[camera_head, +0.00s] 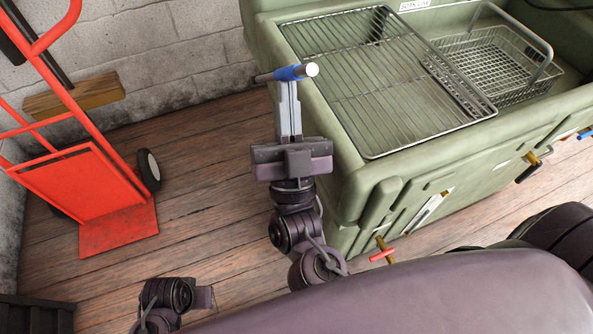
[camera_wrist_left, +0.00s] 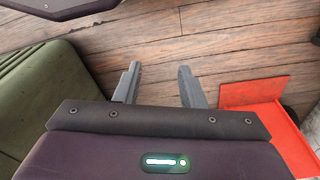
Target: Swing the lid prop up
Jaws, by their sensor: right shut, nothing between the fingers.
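A short bar with a blue sleeve (camera_head: 287,73), a pale round right end and a dark left end crosses the left rim of the green washer tub (camera_head: 330,120) in the head view. It looks like the lid prop's handle; the rest of the prop is not clear. My right gripper (camera_head: 289,88) points up the picture at this bar. Its fingers are shut together and empty, with the tips at the blue sleeve; I cannot tell whether they touch it. My left gripper (camera_wrist_left: 158,76) is open and empty above the wooden floor in the left wrist view.
A wire rack (camera_head: 385,85) covers part of the tub, with a wire basket (camera_head: 490,65) to its right. A red-handled valve (camera_head: 383,255) sticks out from the tub's front. A red hand truck (camera_head: 90,185) stands at the left. Bare plank floor (camera_head: 205,180) lies between.

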